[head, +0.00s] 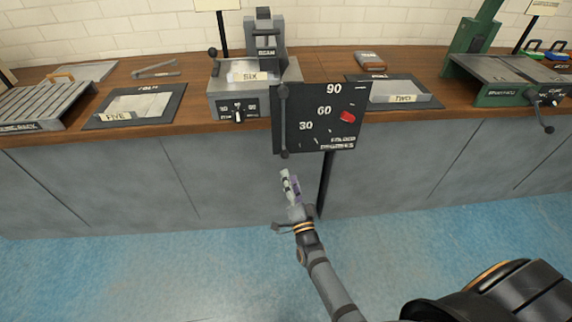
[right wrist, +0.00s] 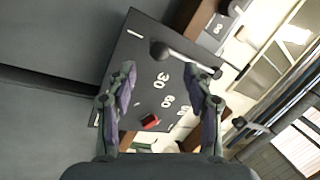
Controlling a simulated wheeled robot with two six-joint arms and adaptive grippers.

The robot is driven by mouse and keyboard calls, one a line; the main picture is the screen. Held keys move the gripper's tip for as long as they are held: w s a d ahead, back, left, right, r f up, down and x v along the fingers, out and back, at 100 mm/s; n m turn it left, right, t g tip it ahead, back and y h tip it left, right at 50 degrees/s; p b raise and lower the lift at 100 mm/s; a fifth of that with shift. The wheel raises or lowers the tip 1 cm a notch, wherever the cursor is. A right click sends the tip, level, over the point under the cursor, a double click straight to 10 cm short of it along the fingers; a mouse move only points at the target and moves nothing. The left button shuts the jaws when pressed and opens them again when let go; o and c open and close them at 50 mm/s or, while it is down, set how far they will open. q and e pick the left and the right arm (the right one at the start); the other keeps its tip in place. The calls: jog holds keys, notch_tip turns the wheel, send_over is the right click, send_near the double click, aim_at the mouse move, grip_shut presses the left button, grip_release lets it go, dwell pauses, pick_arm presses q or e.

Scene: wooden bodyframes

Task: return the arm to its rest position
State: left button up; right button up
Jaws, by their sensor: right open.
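My right gripper (head: 290,187) is in the lower middle of the head view, in front of the counter and below the black dial board. In the right wrist view my right gripper (right wrist: 165,82) shows its two fingers spread apart with nothing between them. My right arm (head: 318,262) reaches up from the bottom of the head view. My left gripper does not show in either view.
The black board (head: 348,101) with numbers, a red marker (head: 347,117) and a lever (head: 284,120) stands at the counter's front. A grey machine (head: 255,93) stands behind. The wooden counter (head: 195,115) carries trays and tools. The blue floor (head: 150,270) is clear.

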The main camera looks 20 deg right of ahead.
jog(key=shift+v, duration=1.25)
jog(key=s+f+n+g+y, duration=0.1)
jog(key=s+f+n+g, duration=0.15)
jog(key=f, duration=0.45)
jog(key=s+f+n+g, duration=0.1)
jog(key=f+n+g, duration=0.15)
jog(key=f, duration=0.55)
jog(key=s+d+f+n+g, duration=0.25)
jog(key=s+f+g, duration=0.25)
jog(key=s+f, duration=0.4)
jog(key=s+d+f+n+g, duration=0.25)
jog(key=s+f+g, duration=0.35)
jog(key=f, duration=0.5)
jog(key=s+d+f+n+g+p, duration=0.1)
jog(key=s+d+f+n+g, duration=0.1)
jog(key=s, duration=0.6)
jog(key=s+d+f+n+g+p, duration=0.1)
jog(key=s+d+f+g, duration=0.1)
jog(key=s, duration=0.5)
pick_arm(q)
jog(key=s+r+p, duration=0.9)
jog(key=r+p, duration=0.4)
jog(key=p, duration=0.3)
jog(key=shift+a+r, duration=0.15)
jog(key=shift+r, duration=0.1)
pick_arm(e)
jog(key=s+r, duration=0.8)
jog(key=r, duration=0.3)
jog(key=shift+s+r, duration=0.4)
